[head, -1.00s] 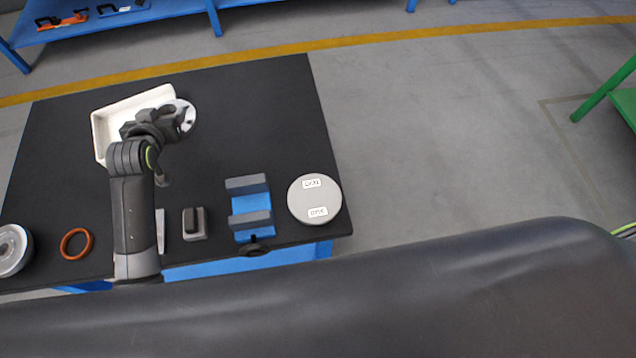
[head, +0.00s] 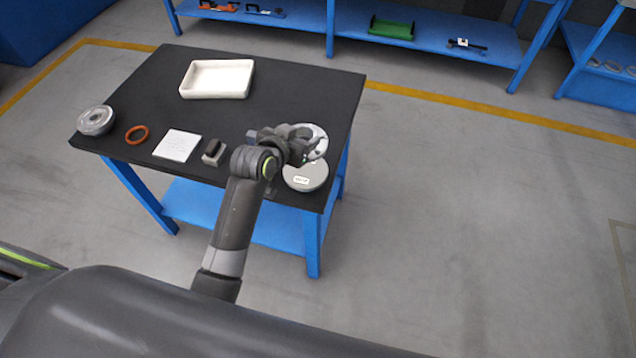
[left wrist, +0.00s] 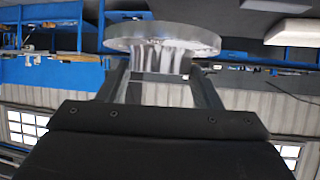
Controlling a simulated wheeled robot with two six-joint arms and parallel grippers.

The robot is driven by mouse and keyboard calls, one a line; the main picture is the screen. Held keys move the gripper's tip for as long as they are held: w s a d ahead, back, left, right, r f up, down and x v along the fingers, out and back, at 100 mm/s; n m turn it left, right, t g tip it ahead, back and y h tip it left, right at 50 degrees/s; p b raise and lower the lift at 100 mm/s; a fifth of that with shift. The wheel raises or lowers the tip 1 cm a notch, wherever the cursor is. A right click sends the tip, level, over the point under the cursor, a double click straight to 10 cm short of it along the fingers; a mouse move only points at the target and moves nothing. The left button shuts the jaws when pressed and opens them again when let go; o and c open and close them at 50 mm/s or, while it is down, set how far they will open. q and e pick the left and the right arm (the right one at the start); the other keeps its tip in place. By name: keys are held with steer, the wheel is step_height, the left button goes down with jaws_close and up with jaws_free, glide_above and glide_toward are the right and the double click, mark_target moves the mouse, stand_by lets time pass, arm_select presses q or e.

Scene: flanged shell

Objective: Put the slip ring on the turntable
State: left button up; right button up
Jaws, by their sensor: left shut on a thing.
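The slip ring (head: 320,150) is a silver flanged disc held in my left gripper (head: 303,146). In the left wrist view the slip ring (left wrist: 162,36) shows its wide flange beyond the fingers and a narrower hub between them. The turntable (head: 307,178) is a round grey disc with a white label at the table's right front corner. The gripper and slip ring are over its far part and hide some of it. The slip ring looks held above it; I cannot tell the gap. My right gripper is not in view.
An empty white tray (head: 218,94) stands at the back of the black table (head: 160,100). A silver round part (head: 96,120), an orange ring (head: 137,134), a white card (head: 177,146) and a grey block (head: 213,153) line the front. The blue holder is mostly hidden behind my arm.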

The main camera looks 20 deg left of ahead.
arm_select(q)
steer(key=shift+w+f, duration=0.1)
steer(key=shift+f, duration=4.85)
steer(key=shift+f, duration=0.15)
steer(key=o, duration=1.7)
steer(key=shift+s+f, duration=0.15)
steer(key=shift+s, duration=0.05)
steer(key=shift+r+p, duration=0.25)
steer(key=shift+p, duration=0.05)
steer(key=v, duration=1.2)
steer(key=shift+f+b, duration=0.1)
steer(key=shift+b, duration=0.3)
